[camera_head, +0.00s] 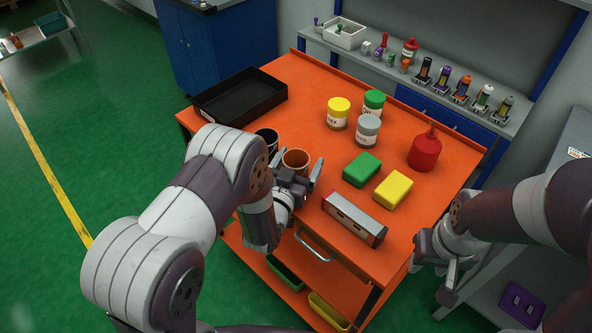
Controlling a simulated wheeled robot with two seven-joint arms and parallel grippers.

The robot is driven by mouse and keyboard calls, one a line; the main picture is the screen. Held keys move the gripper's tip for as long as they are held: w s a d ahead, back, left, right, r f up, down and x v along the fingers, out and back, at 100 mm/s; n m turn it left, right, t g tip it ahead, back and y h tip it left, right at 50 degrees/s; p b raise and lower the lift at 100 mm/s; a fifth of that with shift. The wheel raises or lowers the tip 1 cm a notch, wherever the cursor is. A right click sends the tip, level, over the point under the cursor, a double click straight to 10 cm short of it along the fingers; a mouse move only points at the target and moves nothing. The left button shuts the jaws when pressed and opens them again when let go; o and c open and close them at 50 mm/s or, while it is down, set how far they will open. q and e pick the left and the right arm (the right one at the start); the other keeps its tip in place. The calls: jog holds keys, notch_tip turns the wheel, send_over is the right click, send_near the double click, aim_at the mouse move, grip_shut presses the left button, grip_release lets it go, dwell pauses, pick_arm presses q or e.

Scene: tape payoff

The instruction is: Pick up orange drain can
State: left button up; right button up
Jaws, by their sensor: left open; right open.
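The orange drain can (296,158) is an open-topped orange cup standing on the orange cart top near its front left edge. Its dark inside shows, and its lower front is hidden by my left gripper. My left gripper (298,170) is open at the near side of the can, with a finger showing to each side of it. I cannot tell whether the fingers touch it. My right gripper (447,284) is open and empty, off the cart's right front side.
A black can (267,137) stands close left of the orange can, partly behind my arm. A black tray (240,95) lies behind. Lidded jars (338,114), a green block (362,169), a yellow block (393,189), a grey-red box (354,219) and a red bottle (425,150) stand to the right.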

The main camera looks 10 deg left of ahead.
pick_arm(q)
jog(key=c, duration=1.1)
jog(key=shift+o, duration=0.2)
jog(key=shift+s+r, duration=0.1)
